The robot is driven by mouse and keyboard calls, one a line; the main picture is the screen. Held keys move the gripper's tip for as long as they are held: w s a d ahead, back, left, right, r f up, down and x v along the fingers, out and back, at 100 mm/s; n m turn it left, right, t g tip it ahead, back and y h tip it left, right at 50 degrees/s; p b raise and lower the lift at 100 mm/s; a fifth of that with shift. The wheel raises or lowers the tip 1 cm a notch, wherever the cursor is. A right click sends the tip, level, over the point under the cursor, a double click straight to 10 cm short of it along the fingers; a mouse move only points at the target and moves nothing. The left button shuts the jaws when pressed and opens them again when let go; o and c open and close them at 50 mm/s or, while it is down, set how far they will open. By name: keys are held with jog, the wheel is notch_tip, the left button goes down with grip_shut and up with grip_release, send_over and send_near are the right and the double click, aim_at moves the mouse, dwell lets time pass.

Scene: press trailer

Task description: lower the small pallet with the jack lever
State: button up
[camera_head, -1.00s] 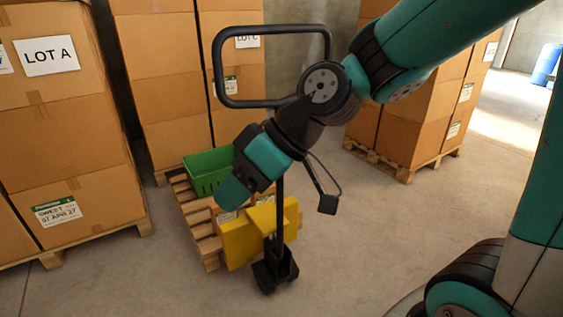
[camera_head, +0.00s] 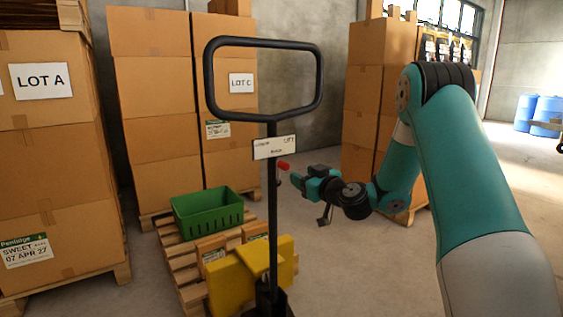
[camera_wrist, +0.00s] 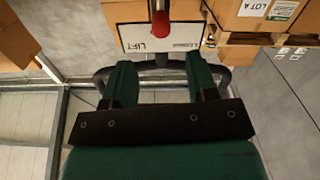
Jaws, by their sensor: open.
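The jack lever (camera_head: 283,165) has a red tip and sits on the jack's upright handle (camera_head: 272,210), just below a white label (camera_head: 275,147). In the wrist view its red knob (camera_wrist: 160,27) stands in front of the label (camera_wrist: 162,40), where "LIFT" reads upside down. My gripper (camera_head: 295,180) is open beside the lever. In the wrist view its two fingers (camera_wrist: 162,85) are apart, with the knob ahead of the gap between them, not gripped. The small pallet (camera_head: 190,268) sits at the yellow jack body (camera_head: 232,285); its height off the floor is hard to tell.
A green crate (camera_head: 207,212) and small boxes (camera_head: 212,249) are on the small pallet. The jack's black loop handle (camera_head: 208,80) rises above the label. Tall carton stacks stand at left (camera_head: 60,170) and behind (camera_head: 155,110). Blue drums (camera_head: 535,112) are far right.

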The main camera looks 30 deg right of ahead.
aim_at(281, 165)
jog(key=w+p, duration=0.1)
jog(key=w, duration=0.3)
jog(key=w+p, duration=0.1)
jog(key=w, duration=0.2)
jog(key=w+p, duration=0.1)
jog(key=w, duration=0.3)
jog(key=shift+w+a, duration=0.3)
jog(key=shift+w, duration=0.05)
grip_shut()
